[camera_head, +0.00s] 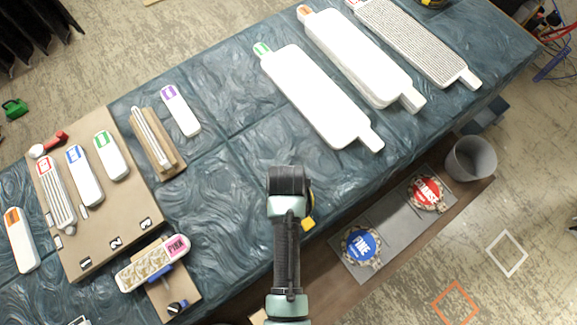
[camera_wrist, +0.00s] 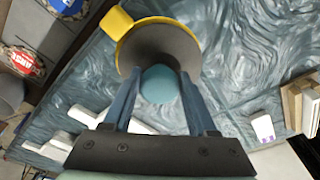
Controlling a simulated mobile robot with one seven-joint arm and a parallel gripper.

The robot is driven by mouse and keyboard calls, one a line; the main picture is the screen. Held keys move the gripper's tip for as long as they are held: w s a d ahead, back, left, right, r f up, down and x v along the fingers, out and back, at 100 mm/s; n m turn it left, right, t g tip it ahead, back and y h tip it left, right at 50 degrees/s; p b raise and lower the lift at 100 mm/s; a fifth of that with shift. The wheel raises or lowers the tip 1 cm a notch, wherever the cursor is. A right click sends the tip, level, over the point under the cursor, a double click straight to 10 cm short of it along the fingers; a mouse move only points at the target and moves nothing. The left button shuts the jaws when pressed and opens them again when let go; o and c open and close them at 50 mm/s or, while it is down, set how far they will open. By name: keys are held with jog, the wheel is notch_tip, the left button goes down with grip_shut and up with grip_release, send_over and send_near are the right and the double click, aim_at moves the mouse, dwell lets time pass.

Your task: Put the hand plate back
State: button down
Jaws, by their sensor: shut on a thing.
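My gripper (camera_wrist: 158,82) is shut on the teal knob of a round hand plate (camera_wrist: 188,48) in the wrist view. The plate is dark grey with a yellow rim and a yellow tab. In the head view my wrist hides most of the plate; a bit of yellow (camera_head: 307,224) shows beside it, above the table's front part. A grey board (camera_head: 391,219) lies on a brown lower shelf in front of the table. It carries a blue disc marked FINE (camera_head: 361,246) and a red disc (camera_head: 426,192) marked COARSE, with a bare section between them.
A grey bin (camera_head: 470,159) stands right of the board. Long white paddles (camera_head: 322,98) lie at the table's back. A tan board (camera_head: 125,220) with several small tagged pieces lies at left. The blue table (camera_head: 235,155) is clear around its middle.

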jog(key=shift+s+f, duration=0.15)
jog(key=shift+f, duration=0.3)
notch_tip(320, 180, down, 7)
jog(key=b, duration=0.7)
jog(key=shift+f+b, duration=0.25)
jog(key=shift+b, duration=0.15)
jog(key=shift+s+f, duration=0.15)
jog(key=shift+f, duration=0.1)
